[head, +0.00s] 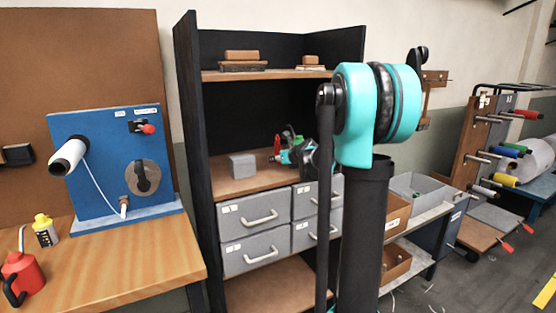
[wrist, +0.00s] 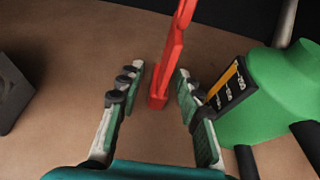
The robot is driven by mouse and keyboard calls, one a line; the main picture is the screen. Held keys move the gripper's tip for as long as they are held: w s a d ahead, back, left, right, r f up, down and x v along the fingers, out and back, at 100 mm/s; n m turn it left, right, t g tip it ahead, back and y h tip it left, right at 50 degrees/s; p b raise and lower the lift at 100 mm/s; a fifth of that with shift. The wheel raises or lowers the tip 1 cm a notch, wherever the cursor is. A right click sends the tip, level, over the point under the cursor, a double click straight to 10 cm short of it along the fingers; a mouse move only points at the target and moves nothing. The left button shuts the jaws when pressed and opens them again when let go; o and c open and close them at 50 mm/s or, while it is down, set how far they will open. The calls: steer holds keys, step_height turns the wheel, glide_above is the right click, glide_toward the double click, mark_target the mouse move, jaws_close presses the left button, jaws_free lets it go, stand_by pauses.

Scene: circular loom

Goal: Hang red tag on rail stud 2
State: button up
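A slim upright red piece, likely the red tag (wrist: 172,55), stands on the brown shelf board in the wrist view. It also shows in the head view (head: 277,146) on the cabinet's middle shelf. My gripper (wrist: 158,80) is open, with one finger on each side of the red piece and gaps to both. In the head view my gripper (head: 284,157) is small and partly hidden by my arm. A rack with rows of pegs (head: 478,140) stands at the far right; I cannot tell whether it holds rail stud 2.
A green object with a black label (wrist: 245,105) stands close to the right finger. A grey block (head: 242,166) sits left on the same shelf. The dark cabinet side wall (head: 192,150) bounds the shelf. Grey drawers (head: 255,250) lie below.

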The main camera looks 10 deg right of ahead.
steer(key=shift+r, duration=0.15)
steer(key=v, duration=1.2)
